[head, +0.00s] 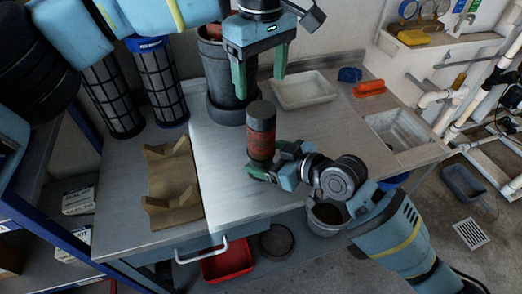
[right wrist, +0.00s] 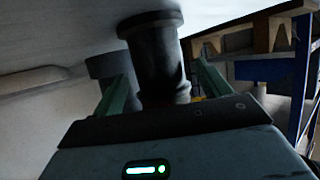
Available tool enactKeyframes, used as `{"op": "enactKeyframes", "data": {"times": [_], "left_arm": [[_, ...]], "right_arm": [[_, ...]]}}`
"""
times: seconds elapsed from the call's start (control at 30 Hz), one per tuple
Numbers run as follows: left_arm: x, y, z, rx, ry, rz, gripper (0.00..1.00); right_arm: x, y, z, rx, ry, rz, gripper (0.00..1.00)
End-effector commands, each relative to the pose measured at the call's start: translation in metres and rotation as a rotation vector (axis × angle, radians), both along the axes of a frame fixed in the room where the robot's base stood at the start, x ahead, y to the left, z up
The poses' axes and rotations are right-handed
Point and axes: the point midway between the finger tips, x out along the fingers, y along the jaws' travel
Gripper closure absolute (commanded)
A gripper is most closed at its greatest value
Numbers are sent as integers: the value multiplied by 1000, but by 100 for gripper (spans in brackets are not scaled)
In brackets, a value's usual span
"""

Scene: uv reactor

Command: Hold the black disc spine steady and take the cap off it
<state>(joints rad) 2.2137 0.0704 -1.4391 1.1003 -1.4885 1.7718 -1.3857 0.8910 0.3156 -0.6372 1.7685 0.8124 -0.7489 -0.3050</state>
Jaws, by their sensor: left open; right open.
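The disc spine (head: 262,143) stands upright on the bench, a short cylinder with a reddish-brown band. Its black cap (head: 261,112) is on top. In the right wrist view, which is upside down, the spine's dark body and flanged foot (right wrist: 150,24) show between the fingers. My right gripper (head: 264,170) is low at the spine's foot, open, with a finger either side of it; I cannot tell whether they touch. My left gripper (head: 261,85) is open and empty, pointing down, above the cap in the picture and apart from it.
A tall black housing (head: 222,88) stands behind the spine, close to my left gripper. A white tray (head: 303,90), a blue item (head: 350,75) and an orange item (head: 369,88) lie at the back. A brown cradle (head: 172,183) is at left, a sink (head: 399,130) at right.

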Motion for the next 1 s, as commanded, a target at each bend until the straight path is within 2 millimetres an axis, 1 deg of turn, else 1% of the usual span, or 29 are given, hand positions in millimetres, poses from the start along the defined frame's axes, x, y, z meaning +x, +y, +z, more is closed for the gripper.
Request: {"op": "enactKeyframes", "data": {"times": [0.1,0.2,0.53,1.0], "left_arm": [[0,0,0,0,0,0,29],[0,0,0,0,0,0,29],[0,0,0,0,0,0,29],[0,0,0,0,0,0,29]], "right_arm": [[7,9,-5,1,1,0,24],[10,13,-7,-1,1,0,24],[11,15,-8,-1,0,0,24],[11,15,-8,0,0,0,85]]}}
